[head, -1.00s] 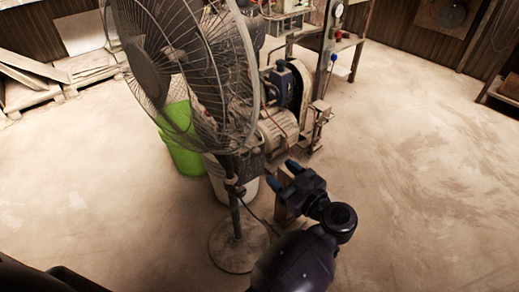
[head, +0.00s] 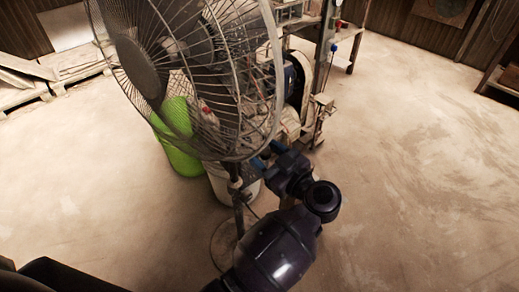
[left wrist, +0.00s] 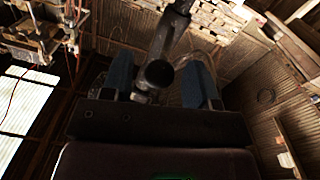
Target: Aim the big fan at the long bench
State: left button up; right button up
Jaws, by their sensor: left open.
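The big fan (head: 187,75) stands upright at left of centre in the head view. Its wire cage faces the left and front of the picture. A thin pole (head: 237,190) runs down to a round base, partly hidden by my arm. My left gripper (head: 268,155), with blue fingertips, is open at the lower right edge of the cage, near the top of the pole. In the left wrist view, a dark post with a round knob (left wrist: 160,73) shows between the two open fingers; I cannot tell whether they touch it. The long bench is not clearly identifiable.
A green bin (head: 176,140) and a white bucket (head: 219,183) stand behind the fan. A machine with a motor and wheel (head: 300,85) stands just beyond my gripper. Pallets (head: 75,65) lie at the far left. The floor at right is clear.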

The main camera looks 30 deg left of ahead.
pick_arm(q)
jog(key=shift+w+a, duration=0.2)
jog(key=shift+a, duration=0.25)
grip_shut()
